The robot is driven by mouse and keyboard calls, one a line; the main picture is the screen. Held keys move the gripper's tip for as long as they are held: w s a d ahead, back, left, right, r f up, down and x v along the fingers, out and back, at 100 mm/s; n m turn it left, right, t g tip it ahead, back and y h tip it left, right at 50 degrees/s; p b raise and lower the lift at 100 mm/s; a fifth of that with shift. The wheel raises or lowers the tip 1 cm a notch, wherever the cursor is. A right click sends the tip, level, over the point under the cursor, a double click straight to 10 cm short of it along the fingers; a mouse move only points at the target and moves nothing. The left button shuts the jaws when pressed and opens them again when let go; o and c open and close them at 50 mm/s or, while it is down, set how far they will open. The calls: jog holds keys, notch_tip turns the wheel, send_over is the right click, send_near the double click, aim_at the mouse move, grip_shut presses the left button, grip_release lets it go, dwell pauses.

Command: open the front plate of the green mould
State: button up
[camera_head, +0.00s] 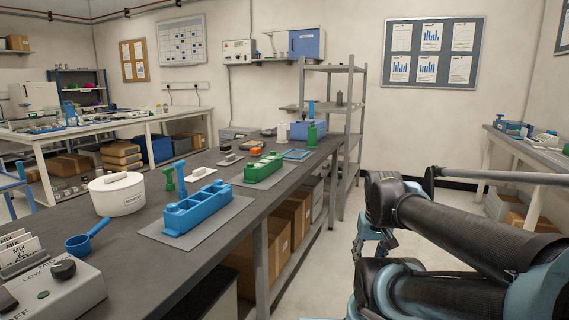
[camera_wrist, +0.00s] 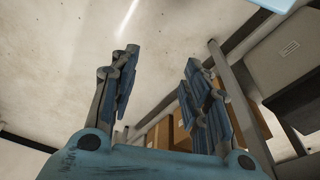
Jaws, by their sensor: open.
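The green mould (camera_head: 263,167) sits on a grey mat on the dark bench in the head view, behind a similar blue mould (camera_head: 194,207). Its plates are too small to tell whether they are open or shut. My gripper shows in the wrist view (camera_wrist: 160,95) with its two fingers spread apart and nothing between them. It is over open floor beside the bench, well away from the green mould. The wrist view shows the floor and the bench's lower shelf, not the mould.
A white tub (camera_head: 117,196), a blue scoop (camera_head: 86,238) and a control box (camera_head: 50,285) stand on the near bench. Cardboard boxes (camera_head: 290,218) fill the shelf below. The aisle floor right of the bench is mostly clear.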

aim_at(281, 159)
jog(key=shift+s+a+r, duration=0.25)
jog(key=shift+s, duration=0.1)
jog(key=w+a+r+n+y, duration=0.2)
jog(key=w+a+r+y, duration=0.15)
jog(key=w, duration=0.45)
jog(key=w+a+r+n+t+y, duration=0.1)
jog(key=w+a+r+n+y, duration=0.3)
jog(key=w, duration=0.4)
jog(key=w+a+r+n+y, duration=0.1)
jog(key=w+a+r+y, duration=0.1)
jog(key=w+a+r, duration=0.45)
jog(key=w+d+f+n+t+y, duration=0.1)
jog(key=w+n+t+y, duration=0.2)
jog(key=w, duration=0.9)
jog(key=w+d+n+y, duration=0.2)
jog(key=w+n+y, duration=0.25)
jog(key=w, duration=0.75)
jog(key=shift+m, duration=0.35)
jog(key=x, duration=1.7)
jog(key=shift+a+f, duration=0.15)
jog(key=shift+a, duration=0.1)
jog(key=c, duration=1.1)
